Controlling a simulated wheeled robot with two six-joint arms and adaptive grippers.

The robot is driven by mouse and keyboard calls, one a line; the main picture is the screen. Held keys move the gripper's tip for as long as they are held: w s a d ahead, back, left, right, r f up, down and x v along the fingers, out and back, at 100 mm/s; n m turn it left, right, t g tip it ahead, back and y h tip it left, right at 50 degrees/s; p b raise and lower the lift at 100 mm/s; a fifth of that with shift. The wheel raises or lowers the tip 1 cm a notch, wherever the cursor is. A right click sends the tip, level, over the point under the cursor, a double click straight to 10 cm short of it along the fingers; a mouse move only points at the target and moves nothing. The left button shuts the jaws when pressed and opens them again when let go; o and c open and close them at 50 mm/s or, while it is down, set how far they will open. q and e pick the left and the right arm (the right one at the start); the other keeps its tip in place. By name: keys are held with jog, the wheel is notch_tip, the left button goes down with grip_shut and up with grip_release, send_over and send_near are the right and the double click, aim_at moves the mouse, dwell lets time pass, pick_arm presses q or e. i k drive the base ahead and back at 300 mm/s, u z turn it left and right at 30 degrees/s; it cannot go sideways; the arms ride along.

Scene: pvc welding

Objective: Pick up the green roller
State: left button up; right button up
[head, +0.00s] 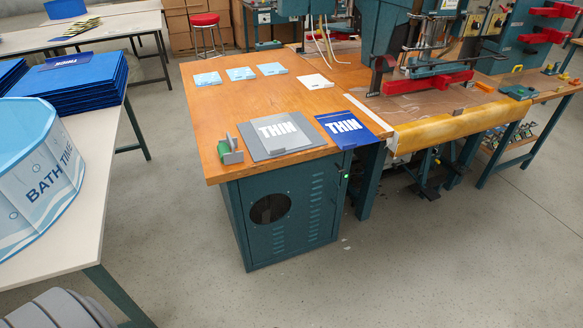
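The green roller (224,149) lies near the left front corner of the wooden worktop, with a grey part, seemingly its handle or frame, at its right side. It is just left of a grey sheet (262,149) that carries a white "THIN" print. No gripper is touching it. Neither my left nor my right gripper shows in the head view.
The wooden worktop (205,110) stands on a teal cabinet (300,215). A blue "THIN" sheet (345,129) lies right of the grey one; small pale pieces (271,69) lie behind. A teal machine with a red bar (428,83) stands right. White table (85,225) at left; floor (170,200) between.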

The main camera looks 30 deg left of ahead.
aim_at(227, 158)
jog(key=z, duration=0.75)
jog(key=i, duration=1.5)
jog(key=u, duration=1.45)
jog(key=i, duration=0.85)
jog(key=u, duration=0.9)
